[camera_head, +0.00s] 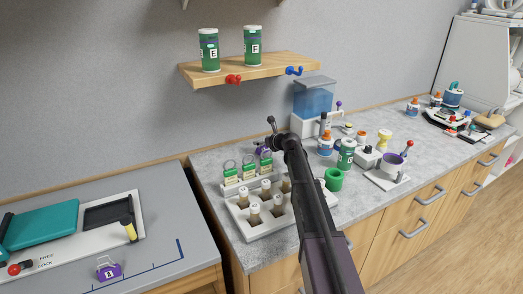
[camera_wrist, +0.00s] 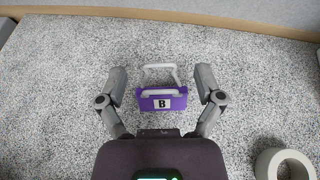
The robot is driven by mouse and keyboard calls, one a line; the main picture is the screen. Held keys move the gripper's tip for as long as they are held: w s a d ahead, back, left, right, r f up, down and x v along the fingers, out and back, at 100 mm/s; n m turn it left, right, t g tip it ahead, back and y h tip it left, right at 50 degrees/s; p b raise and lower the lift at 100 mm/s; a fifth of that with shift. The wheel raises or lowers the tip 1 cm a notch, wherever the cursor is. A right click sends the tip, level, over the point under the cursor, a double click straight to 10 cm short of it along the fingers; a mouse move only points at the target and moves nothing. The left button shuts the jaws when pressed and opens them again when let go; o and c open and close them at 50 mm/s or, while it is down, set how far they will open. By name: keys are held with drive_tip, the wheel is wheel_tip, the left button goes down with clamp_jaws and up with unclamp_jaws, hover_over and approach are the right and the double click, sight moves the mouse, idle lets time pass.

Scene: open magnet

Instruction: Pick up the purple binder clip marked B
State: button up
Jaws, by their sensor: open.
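The purple binder clip marked B (camera_wrist: 163,103) lies on the speckled grey counter in the wrist view, with pale wire handles and a white label. My gripper (camera_wrist: 162,80) is open, one finger on each side of the clip and apart from it. In the head view my gripper (camera_head: 267,136) is over the back left part of the counter, and a purple clip (camera_head: 262,151) shows just below it, partly hidden. Another purple clip (camera_head: 109,271) lies on the left table; I cannot read its label surely.
A pale ring (camera_wrist: 285,165) lies at the lower right of the wrist view. In the head view a white rack (camera_head: 257,231) with several vials stands in front of the clip, and a blue-tank machine (camera_head: 314,98) stands to the right. A wooden shelf (camera_head: 277,69) hangs above.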

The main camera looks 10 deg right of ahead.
drive_tip(key=shift+a, duration=0.15)
idle(0.4)
drive_tip(key=c, duration=1.1)
